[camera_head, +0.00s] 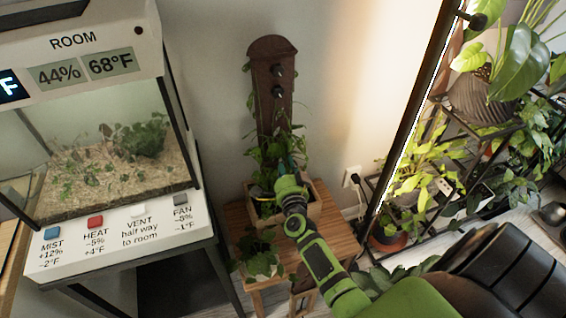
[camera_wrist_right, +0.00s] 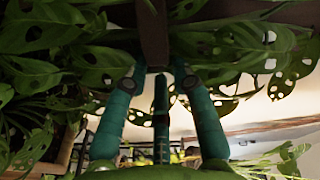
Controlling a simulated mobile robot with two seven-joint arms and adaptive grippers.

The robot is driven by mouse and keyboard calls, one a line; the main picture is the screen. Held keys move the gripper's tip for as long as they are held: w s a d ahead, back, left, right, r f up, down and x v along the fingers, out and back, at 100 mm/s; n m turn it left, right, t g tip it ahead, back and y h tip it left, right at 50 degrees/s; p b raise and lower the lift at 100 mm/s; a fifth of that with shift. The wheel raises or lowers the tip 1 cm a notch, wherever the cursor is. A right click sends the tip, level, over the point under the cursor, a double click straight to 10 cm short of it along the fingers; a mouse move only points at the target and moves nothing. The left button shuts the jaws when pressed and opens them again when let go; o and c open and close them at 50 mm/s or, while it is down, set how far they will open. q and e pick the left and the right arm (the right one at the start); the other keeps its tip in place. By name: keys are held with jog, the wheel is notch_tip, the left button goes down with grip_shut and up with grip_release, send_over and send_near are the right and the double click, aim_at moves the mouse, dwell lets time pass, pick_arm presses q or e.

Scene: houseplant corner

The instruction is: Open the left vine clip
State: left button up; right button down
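A dark wooden plaque (camera_head: 271,52) with two dark knobs stands upright against the wall behind a wooden planter (camera_head: 312,208). A leafy vine (camera_head: 262,150) climbs its lower part. My right gripper (camera_head: 286,160) reaches in among the leaves in front of the plaque. In the right wrist view, its teal fingers (camera_wrist_right: 159,72) are apart at the tips. A dark brown bar (camera_wrist_right: 153,32) comes down between them, and I see no firm contact. Holed leaves (camera_wrist_right: 235,48) surround the fingertips. I cannot make out the left vine clip; leaves and the gripper may hide it. My left gripper is not in view.
The planter stands on a small wooden table (camera_head: 238,216) with a potted plant (camera_head: 262,258) at its front. A terrarium (camera_head: 100,150) with labelled buttons is at left. A shelf of plants (camera_head: 480,130) behind a dark frame is at right. A wall outlet (camera_head: 351,177) is between.

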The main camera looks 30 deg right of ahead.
jog(key=shift+w+a+r, duration=0.15)
jog(key=shift+a+r, duration=0.05)
jog(key=shift+a+m+g+h+p, duration=0.5)
jog(key=shift+m+h, duration=0.3)
jog(key=shift+h, duration=0.2)
jog(key=c, duration=1.1)
grip_release()
jog(key=shift+s, duration=0.2)
jog(key=shift+d+f, duration=0.1)
jog(key=shift+f, duration=0.05)
